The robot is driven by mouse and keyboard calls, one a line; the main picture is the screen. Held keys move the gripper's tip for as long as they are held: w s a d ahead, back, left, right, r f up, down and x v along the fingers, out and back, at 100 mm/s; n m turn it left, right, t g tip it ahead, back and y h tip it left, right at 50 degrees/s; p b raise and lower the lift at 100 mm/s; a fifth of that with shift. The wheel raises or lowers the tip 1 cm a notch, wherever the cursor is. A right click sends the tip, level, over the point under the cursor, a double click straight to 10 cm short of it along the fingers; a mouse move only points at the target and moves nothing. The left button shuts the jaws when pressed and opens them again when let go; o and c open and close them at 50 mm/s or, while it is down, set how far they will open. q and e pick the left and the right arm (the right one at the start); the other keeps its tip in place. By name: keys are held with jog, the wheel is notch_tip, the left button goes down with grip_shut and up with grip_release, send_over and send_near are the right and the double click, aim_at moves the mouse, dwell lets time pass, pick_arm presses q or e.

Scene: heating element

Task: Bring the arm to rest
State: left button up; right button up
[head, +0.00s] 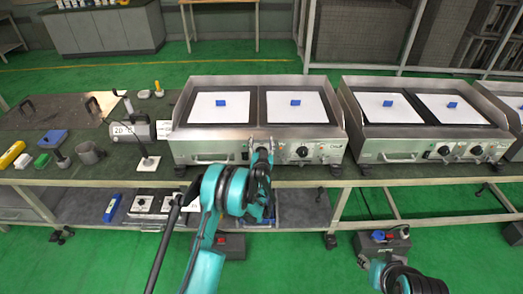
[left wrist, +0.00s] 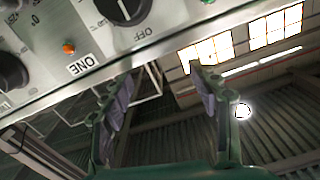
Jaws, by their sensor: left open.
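My left arm reaches up from the bottom of the head view to the front of the left heating unit (head: 190,148). My left gripper (head: 261,146) is in front of that unit's control panel, just left of a visible knob (head: 302,152), and covers part of the panel. In the left wrist view its two fingers (left wrist: 162,85) are spread apart, with nothing held between them. A dark knob (left wrist: 123,10) marked OFF is beyond the fingertips; contact cannot be judged. Part of my right arm (head: 400,277) shows at the bottom right; its gripper is not in view.
A second heating unit (head: 375,150) stands to the right on the same bench. White plates with blue blocks lie on both units. Tools, a grey mug (head: 90,153) and a stand (head: 148,163) occupy the bench's left. A lower shelf runs underneath. Green floor lies in front.

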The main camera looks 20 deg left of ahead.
pick_arm(q)
jog(key=shift+r, duration=0.7)
jog(key=shift+r, duration=0.2)
jog(key=s+a+r+n+g+y, duration=0.1)
jog(key=s+a+r+g, duration=0.15)
jog(key=s+r, duration=0.6)
jog(key=s+a+r+n+g, duration=0.1)
jog(key=s+r+g, duration=0.2)
jog(key=s+r, duration=0.5)
jog(key=s+d+f+m+g+h, duration=0.1)
jog(key=s+d+f+h, duration=0.1)
jog(key=s, duration=0.8)
jog(key=s+d+f+m+g+h, duration=0.1)
jog(key=s+d+f+g+h, duration=0.1)
jog(key=s, duration=0.9)
jog(key=s+d+f+m+g+h, duration=0.1)
jog(key=s+d+f, duration=0.3)
jog(key=s, duration=0.6)
jog(key=shift+s+d+g+h, duration=0.3)
jog(key=shift+d+g+h, duration=0.2)
jog(key=shift+d, duration=0.45)
jog(key=shift+c, duration=0.3)
